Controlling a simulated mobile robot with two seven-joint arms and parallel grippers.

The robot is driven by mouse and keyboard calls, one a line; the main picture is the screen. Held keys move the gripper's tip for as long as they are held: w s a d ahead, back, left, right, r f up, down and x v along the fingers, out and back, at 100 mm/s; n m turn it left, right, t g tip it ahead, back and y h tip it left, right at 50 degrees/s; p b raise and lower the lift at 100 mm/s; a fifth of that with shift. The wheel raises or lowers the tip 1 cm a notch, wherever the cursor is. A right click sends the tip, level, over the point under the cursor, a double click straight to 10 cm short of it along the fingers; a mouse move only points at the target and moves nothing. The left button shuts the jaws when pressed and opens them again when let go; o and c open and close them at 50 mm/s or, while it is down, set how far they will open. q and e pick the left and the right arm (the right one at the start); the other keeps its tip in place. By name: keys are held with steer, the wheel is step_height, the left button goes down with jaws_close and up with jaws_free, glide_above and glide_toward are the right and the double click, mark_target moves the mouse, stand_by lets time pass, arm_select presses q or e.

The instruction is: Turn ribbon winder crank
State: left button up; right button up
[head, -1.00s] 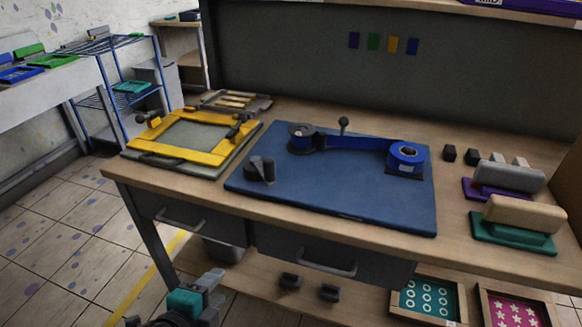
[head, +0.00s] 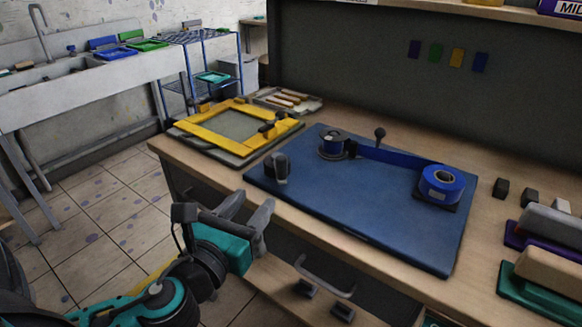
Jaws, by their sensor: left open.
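The ribbon winder sits on a blue board (head: 350,215) on the workbench. Its small spool (head: 334,145) stands at the back left of the board, with a dark crank part beside it. A blue ribbon (head: 400,160) stretches from there to a blue ribbon roll (head: 441,184) at the right. A dark upright piece (head: 277,168) stands at the board's left corner. My left gripper (head: 254,205) is open and empty in front of the bench's front edge, left of the board and apart from it. My right gripper is out of view.
A yellow frame (head: 205,128) lies on the bench left of the board. Dark blocks (head: 501,188) and squeegees on purple and green bases (head: 545,285) are at the right. A drawer handle (head: 325,280) juts out below the bench edge.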

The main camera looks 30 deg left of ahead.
mark_target(279, 170)
arm_select(q)
steer(key=w, duration=0.4)
steer(key=w+a, duration=0.1)
steer(key=w, duration=0.3)
steer(key=w+a+p, duration=0.1)
steer(key=w, duration=0.3)
steer(key=shift+w, duration=0.3)
jaws_close()
